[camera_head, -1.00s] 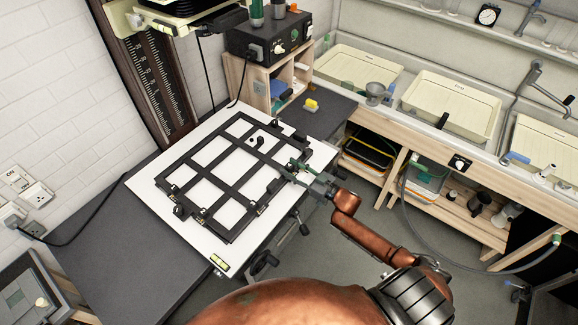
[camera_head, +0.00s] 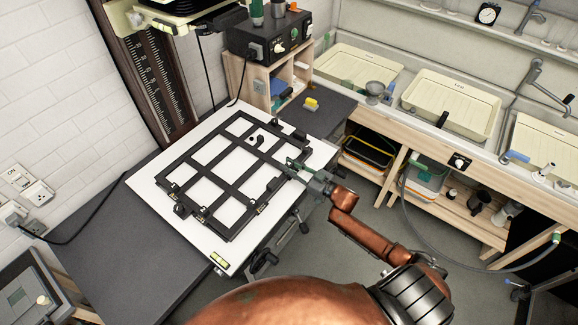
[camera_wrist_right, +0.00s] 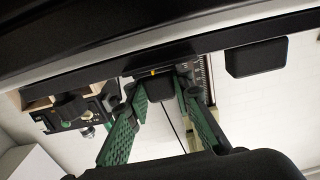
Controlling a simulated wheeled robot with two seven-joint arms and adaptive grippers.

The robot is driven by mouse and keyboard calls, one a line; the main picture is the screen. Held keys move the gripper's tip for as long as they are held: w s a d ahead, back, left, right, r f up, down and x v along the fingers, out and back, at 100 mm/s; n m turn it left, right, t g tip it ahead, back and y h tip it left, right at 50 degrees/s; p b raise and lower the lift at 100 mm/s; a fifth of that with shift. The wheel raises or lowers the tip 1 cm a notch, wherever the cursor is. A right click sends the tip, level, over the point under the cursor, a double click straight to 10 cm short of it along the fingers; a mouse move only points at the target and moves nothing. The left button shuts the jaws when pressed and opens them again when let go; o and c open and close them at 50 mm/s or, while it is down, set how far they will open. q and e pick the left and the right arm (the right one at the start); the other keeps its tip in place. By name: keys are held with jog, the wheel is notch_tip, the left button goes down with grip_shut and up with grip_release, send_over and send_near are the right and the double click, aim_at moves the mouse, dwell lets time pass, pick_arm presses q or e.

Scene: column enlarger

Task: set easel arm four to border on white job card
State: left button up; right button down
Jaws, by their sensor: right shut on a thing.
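The black easel (camera_head: 207,172) is a frame crossed by several dark arms, lying on a white baseboard (camera_head: 150,183). My right gripper (camera_head: 293,166) is at the frame's right edge. In the right wrist view its green fingers (camera_wrist_right: 163,92) are shut on a black slider tab (camera_wrist_right: 161,84) with a small yellow mark above it. I cannot read which arm number the tab belongs to. No white job card can be told apart in these views. My left gripper is not in view.
A grey bench (camera_head: 110,235) holds the baseboard, with the enlarger column (camera_head: 150,75) behind it. A black control box (camera_head: 268,38) stands on a wooden shelf (camera_head: 262,85). A yellow item (camera_head: 311,104) lies on the bench. Sink trays (camera_head: 450,100) line the right.

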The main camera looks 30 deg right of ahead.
dwell(0.3)
jog(key=shift+w+d, duration=0.2)
jog(key=shift+d, duration=0.35)
jog(key=c, duration=1.7)
grip_release()
jog(key=v, duration=1.2)
jog(key=shift+f, duration=0.1)
